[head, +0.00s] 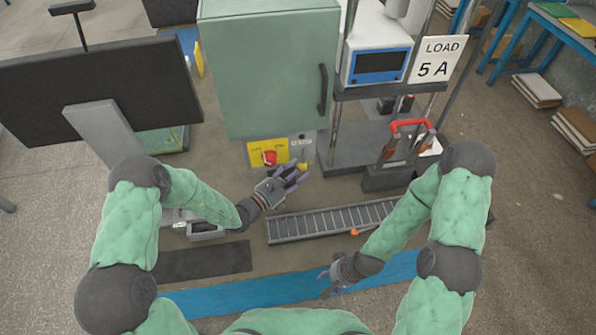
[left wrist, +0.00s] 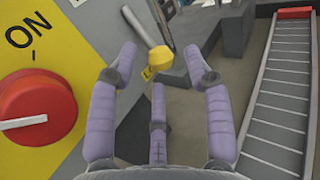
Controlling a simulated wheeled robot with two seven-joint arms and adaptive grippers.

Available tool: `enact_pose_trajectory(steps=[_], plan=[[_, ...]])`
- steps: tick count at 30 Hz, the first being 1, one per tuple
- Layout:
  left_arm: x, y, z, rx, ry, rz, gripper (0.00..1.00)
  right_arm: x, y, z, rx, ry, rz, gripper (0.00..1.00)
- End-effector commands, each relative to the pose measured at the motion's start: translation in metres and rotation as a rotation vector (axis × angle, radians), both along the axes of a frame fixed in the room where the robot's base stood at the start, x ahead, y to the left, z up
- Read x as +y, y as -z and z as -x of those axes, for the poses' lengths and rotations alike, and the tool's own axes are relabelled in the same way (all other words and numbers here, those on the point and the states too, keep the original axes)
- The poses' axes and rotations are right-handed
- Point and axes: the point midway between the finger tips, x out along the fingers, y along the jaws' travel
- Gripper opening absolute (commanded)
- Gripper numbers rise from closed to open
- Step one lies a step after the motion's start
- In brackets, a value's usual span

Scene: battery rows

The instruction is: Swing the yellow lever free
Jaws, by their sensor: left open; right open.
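The yellow lever's rounded knob (head: 303,167) shows just beyond my left gripper, by the lower front of the green cabinet. In the left wrist view the yellow knob (left wrist: 158,58) appears between the spread purple fingers, towards their tips. My left gripper (head: 292,177) is open and empty. A red rotary switch (head: 268,158) with a white pointer sits on a yellow plate marked ON, left of the knob; it looms large in the wrist view (left wrist: 37,112). My right gripper (head: 332,280) is open, low over the blue strip.
The green cabinet (head: 270,70) stands behind my left gripper. A ribbed grey tray (head: 335,219) lies to its right and in front. A red-handled dark device (head: 408,128) stands beneath the LOAD 5 A sign (head: 436,58). A blue strip (head: 240,294) runs along the front; a monitor (head: 85,85) is left.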

Motion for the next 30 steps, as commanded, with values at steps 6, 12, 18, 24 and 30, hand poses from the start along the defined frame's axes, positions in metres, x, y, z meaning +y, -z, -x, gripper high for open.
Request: enact_pose_trajectory(steps=[6,12,18,24,30], plan=[[-0.0097,-0.0001,-0.0097,-0.001,0.001,-0.001,0.50,0.0000,0.0024,0.0000,0.000,0.000,0.000,0.50],[-0.0103,-0.0004,-0.0105,-0.001,0.000,-0.001,0.50,0.0001,0.0023,0.0000,0.000,0.000,0.000,0.50],[-0.0102,-0.0002,-0.0102,0.001,0.001,-0.001,0.13,0.0001,0.0023,0.0000,0.000,0.000,0.000,0.50],[-0.0102,0.0001,-0.0101,0.001,0.001,-0.002,0.00,0.0000,0.0023,-0.0001,0.000,0.000,0.000,0.50],[-0.0121,0.0030,-0.0104,-0.003,0.000,0.024,0.00,0.0000,0.0063,-0.0001,0.000,0.000,0.000,0.50]])
